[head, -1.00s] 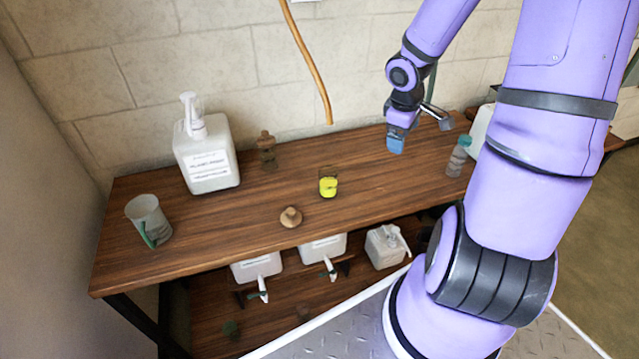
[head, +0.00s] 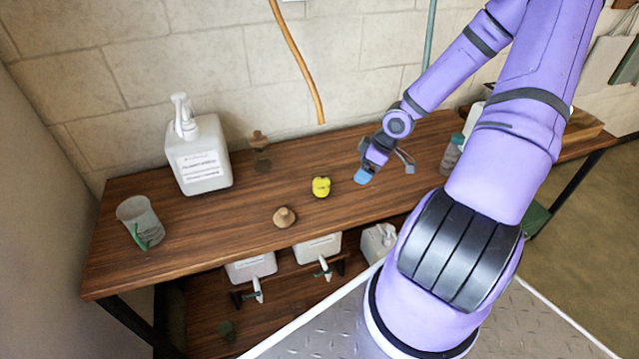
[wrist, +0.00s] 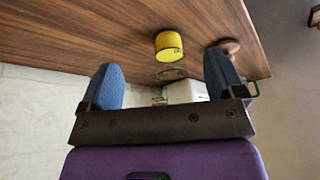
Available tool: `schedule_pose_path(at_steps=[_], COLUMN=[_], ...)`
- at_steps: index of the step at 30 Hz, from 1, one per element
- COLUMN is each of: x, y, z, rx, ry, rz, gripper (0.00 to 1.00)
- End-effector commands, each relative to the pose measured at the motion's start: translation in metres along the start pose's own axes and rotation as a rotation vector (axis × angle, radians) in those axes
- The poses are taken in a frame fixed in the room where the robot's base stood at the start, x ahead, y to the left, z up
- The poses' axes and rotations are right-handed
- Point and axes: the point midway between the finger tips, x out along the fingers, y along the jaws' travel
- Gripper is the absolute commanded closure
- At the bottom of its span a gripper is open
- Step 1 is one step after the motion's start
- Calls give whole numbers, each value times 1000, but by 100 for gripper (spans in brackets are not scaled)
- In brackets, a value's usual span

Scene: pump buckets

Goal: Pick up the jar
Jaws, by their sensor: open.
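A small jar (head: 321,187) stands in the middle of the wooden table in the head view. Its lower part is bright yellow and its top looks clear. In the wrist view the yellow part of the jar (wrist: 168,44) shows ahead of the fingers, roughly centred between them, with a clear rim below it in the picture. My gripper (head: 385,171) is to the right of the jar, low over the table. Its two blue fingers are spread wide with nothing between them, and they do not touch the jar.
A wooden knob-like piece (head: 284,217) lies left of the jar, near the front edge. A corked jar (head: 261,156), a white pump container (head: 199,158) and a mug (head: 140,222) stand farther left. A teal-capped bottle (head: 452,158) stands right of my gripper.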

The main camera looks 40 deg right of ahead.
Motion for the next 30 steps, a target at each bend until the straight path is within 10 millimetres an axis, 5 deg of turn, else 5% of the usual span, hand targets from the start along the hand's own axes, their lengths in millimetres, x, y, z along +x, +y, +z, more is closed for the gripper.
schedule_pose_path(at_steps=[21, 30], x=[36, 43], y=[-4, -6], z=[-87, -101], rx=[-2, 1], ry=[-2, -3], rz=[0, -1], gripper=[12, 12])
